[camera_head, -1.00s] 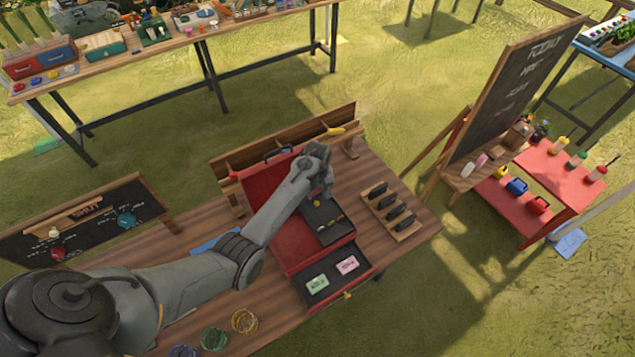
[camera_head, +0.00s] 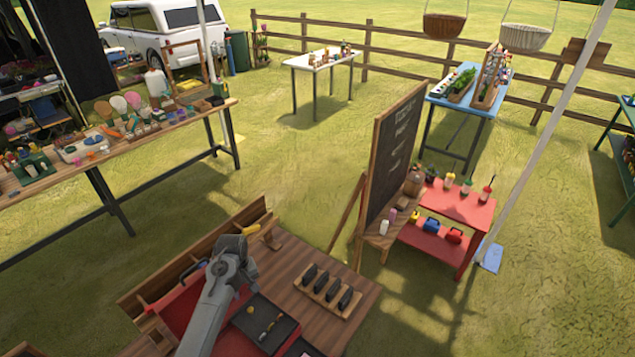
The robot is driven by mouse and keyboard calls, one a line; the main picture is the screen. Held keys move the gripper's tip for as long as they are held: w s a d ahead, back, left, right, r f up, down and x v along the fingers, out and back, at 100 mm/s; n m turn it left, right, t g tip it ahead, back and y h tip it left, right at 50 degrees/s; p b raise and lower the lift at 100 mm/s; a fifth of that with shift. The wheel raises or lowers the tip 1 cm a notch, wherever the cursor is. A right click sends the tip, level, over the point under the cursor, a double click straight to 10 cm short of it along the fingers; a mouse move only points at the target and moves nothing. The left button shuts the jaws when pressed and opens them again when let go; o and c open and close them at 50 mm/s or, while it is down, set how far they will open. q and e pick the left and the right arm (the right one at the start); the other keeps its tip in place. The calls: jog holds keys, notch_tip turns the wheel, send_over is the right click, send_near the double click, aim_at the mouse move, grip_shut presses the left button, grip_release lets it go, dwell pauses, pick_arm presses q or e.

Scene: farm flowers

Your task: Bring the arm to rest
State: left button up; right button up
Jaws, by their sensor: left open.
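My left arm reaches in from the bottom edge over a wooden table (camera_head: 345,299). My left gripper (camera_head: 243,278) is open and hangs above the red toolbox (camera_head: 180,307), beside its black tray (camera_head: 262,322). Its fingers are small and partly hidden by the wrist, and nothing shows between them. A few small items lie in the black tray. The arm covers part of the toolbox. My right gripper is not in view.
A wooden rack with several black pieces (camera_head: 329,291) stands right of the toolbox. A yellow object (camera_head: 251,229) sits near the table's back edge. A chalkboard (camera_head: 393,150) and a red stand (camera_head: 455,206) are farther right. Open grass lies between the tables.

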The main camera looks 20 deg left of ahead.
pick_arm(q)
jog(key=s+d+r+m+t+p, duration=0.1)
jog(key=s+d+r+m, duration=0.3)
jog(key=s, duration=0.5)
jog(key=s+d+r+m+t+p, duration=0.1)
jog(key=s+d+r+m+p, duration=0.3)
jog(key=s+d, duration=0.4)
jog(key=s+d+r+m+t+p, duration=0.1)
jog(key=s+d+r+m+p, duration=0.2)
jog(key=s, duration=0.9)
jog(key=d+r+m, duration=0.1)
jog(key=d+r, duration=0.2)
jog(key=shift+d+r+m+t, duration=0.25)
jog(key=shift+d+m+t, duration=0.05)
jog(key=shift+d, duration=0.1)
